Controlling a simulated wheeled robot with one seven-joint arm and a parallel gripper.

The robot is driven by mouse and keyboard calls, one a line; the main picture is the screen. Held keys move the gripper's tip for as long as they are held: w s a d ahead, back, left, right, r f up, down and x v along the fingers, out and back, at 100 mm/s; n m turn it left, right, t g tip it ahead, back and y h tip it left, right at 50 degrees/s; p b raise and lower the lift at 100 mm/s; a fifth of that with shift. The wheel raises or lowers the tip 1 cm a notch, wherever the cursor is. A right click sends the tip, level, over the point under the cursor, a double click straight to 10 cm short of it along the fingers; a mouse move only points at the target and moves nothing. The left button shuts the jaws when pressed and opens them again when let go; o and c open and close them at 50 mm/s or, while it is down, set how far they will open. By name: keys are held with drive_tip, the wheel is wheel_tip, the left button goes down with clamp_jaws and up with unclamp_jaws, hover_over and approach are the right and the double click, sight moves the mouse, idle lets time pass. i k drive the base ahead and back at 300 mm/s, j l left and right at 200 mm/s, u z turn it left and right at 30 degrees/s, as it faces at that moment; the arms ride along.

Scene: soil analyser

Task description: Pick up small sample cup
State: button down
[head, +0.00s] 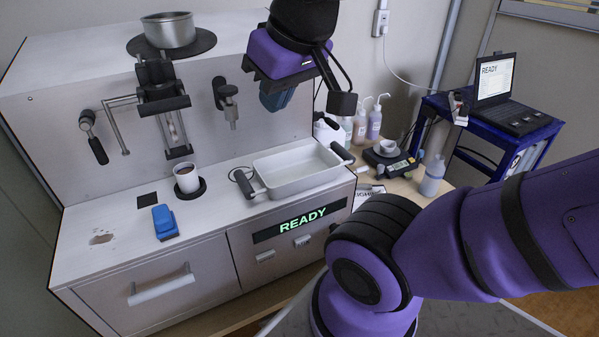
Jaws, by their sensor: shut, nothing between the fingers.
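A small white cup (187,178) with brown contents stands upright on a round black base on the analyser's worktop, left of the white tray. Another small pale cup (388,146) sits on a dark scale (386,160) on the side table at right. I cannot tell which of them is the sample cup. My gripper (277,98) hangs high in front of the analyser's back panel, above the tray and apart from both cups. It is shut and empty. Its fingertips are small and partly shaded here.
A white tray (297,173) with black handles lies below my gripper. A blue block (164,222) lies on the worktop near a brown stain. A metal pot (168,31) stands on top. Bottles (374,122) and a blue cart (492,125) with a laptop are at right.

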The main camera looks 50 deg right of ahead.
sight(186, 175)
drive_tip(key=k+l+z, duration=0.1)
drive_tip(key=z, duration=0.3)
drive_tip(key=k+l+z, duration=0.2)
drive_tip(key=z, duration=0.25)
drive_tip(key=k+l+z, duration=0.2)
drive_tip(key=z, duration=0.2)
